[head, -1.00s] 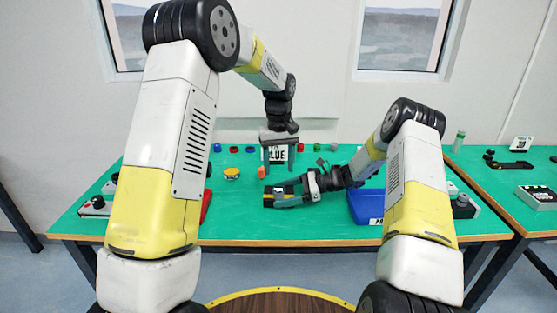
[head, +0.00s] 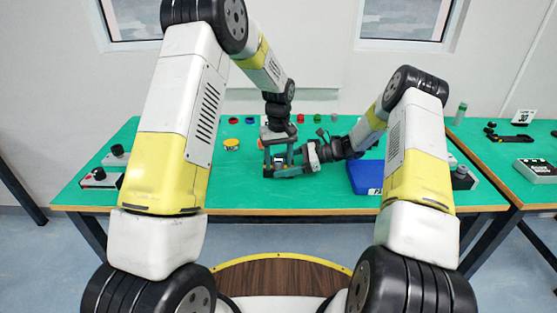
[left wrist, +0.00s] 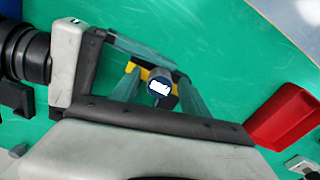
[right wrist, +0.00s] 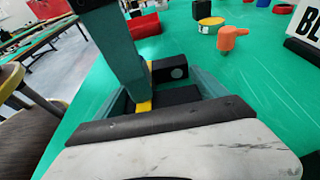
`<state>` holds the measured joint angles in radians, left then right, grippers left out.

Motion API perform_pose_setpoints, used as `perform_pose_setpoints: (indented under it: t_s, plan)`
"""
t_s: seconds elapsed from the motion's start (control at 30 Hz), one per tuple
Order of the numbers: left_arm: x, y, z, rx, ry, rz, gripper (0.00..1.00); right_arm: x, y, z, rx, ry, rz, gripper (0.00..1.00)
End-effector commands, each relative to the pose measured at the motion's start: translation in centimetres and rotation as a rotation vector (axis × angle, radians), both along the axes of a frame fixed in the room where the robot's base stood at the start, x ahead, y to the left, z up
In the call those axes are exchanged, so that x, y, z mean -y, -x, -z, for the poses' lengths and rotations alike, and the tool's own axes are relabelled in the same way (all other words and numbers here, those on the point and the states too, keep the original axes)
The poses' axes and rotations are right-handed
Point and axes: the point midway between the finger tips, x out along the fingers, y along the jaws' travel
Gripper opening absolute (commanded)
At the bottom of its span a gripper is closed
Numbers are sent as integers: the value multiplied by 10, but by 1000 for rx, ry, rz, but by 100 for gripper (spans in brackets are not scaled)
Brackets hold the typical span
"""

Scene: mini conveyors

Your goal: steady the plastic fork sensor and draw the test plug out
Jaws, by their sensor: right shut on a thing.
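My right gripper (head: 290,172) is shut on the black and yellow fork sensor (right wrist: 146,98) and holds it in front of the left gripper. In the right wrist view a black block with a grey round spot (right wrist: 172,70) shows at the sensor. My left gripper (head: 279,158) points down from above, its teal fingers apart. In the left wrist view these fingers stand on either side of a dark round part with a white label (left wrist: 159,88), which looks like the test plug; yellow shows behind it. I cannot tell whether the fingers touch it.
A blue tray (head: 366,178) lies right of the grippers. A red bin (left wrist: 286,118) shows in the left wrist view. An orange part (right wrist: 231,40) and a yellow round part (right wrist: 222,27) stand on the green table. Control boxes (head: 99,178) sit at the left edge.

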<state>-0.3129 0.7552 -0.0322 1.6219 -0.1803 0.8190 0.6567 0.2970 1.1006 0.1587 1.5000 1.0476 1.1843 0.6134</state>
Motion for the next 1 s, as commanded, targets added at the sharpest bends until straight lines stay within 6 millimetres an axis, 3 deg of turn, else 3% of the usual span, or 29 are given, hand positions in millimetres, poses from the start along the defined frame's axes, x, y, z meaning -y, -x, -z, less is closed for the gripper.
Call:
perform_pose_setpoints:
  t_s: [0.03,0.2,0.27,0.63,1.0]
  plan:
    - [0,0,0,0,0,0,41,1,0,2,-2,4,2,59]
    - [0,0,0,0,0,0,8,1,0,2,-2,4,2,59]
    - [0,0,0,0,0,0,0,1,0,2,-2,4,2,59]
    - [0,0,-4,1,0,0,0,1,0,2,0,4,2,59]
    - [0,0,-21,1,1,0,0,1,0,1,0,3,2,59]
